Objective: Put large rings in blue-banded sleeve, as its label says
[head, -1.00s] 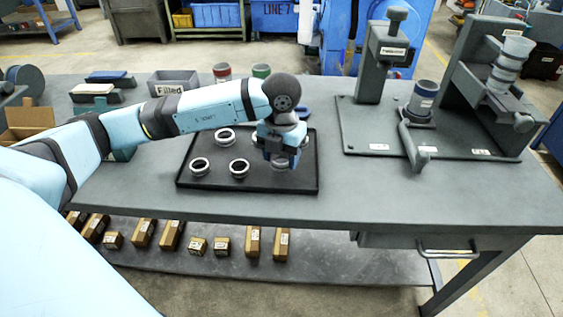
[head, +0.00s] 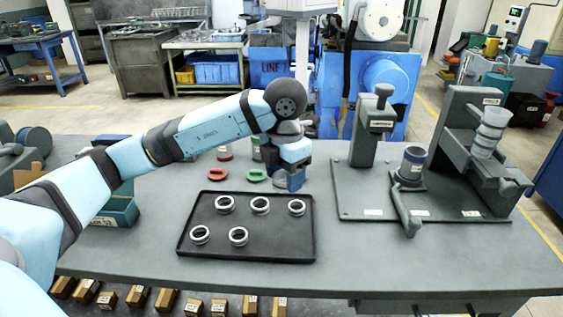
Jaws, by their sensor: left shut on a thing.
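My left gripper (head: 290,182) is shut on a ring, mostly hidden, and is raised just behind the black tray (head: 282,250). Several silver rings stay in the tray: three in the back row, including one at back right (head: 297,207), and two in the front row, one at front left (head: 200,234). The front right of the tray is bare. My right gripper is out of view.
A post (head: 378,125) and a tall stand (head: 455,120) rise from the fixture.

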